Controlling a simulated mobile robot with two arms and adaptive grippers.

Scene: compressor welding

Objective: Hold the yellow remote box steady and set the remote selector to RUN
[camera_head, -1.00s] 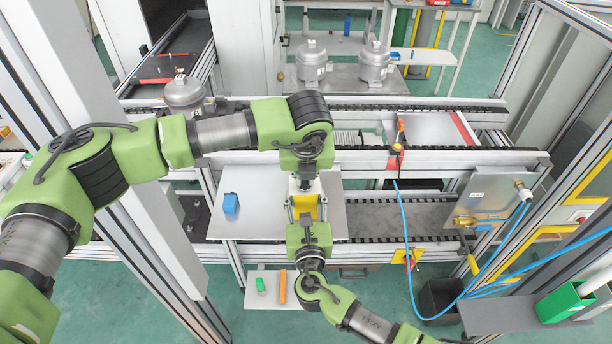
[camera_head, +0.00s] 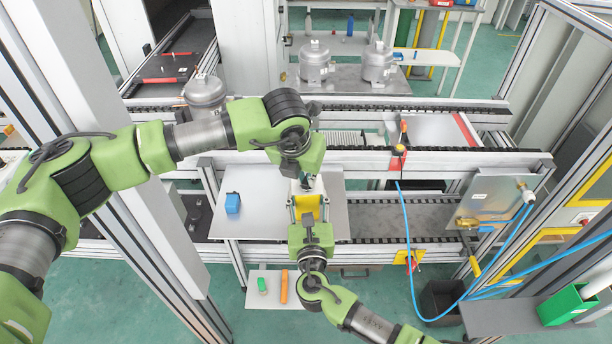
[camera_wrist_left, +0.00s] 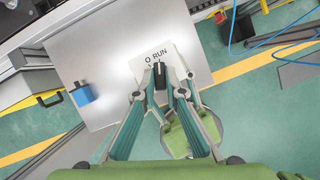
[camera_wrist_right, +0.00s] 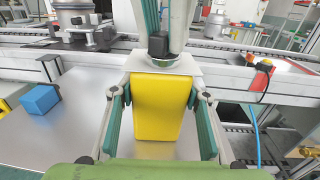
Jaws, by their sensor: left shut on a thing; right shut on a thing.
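The yellow remote box (camera_head: 308,206) stands on the grey metal plate (camera_head: 268,224). In the right wrist view the box (camera_wrist_right: 160,108) stands upright between the fingers of my right gripper (camera_wrist_right: 161,95), which is shut on its sides. A pale plate marked O and RUN (camera_wrist_left: 152,56) tops the box. The black remote selector (camera_wrist_left: 160,75) sits on it, and my left gripper (camera_wrist_left: 161,80) is shut on this knob from above. The knob's top points roughly toward the lettering; whether it lines up with RUN I cannot tell. In the head view the left wrist partly hides the knob.
A blue block (camera_head: 232,203) lies on the plate left of the box. Conveyor rails run behind. A blue hose (camera_head: 405,240) hangs at right. A small shelf below holds a green item (camera_head: 262,285) and an orange item (camera_head: 284,287).

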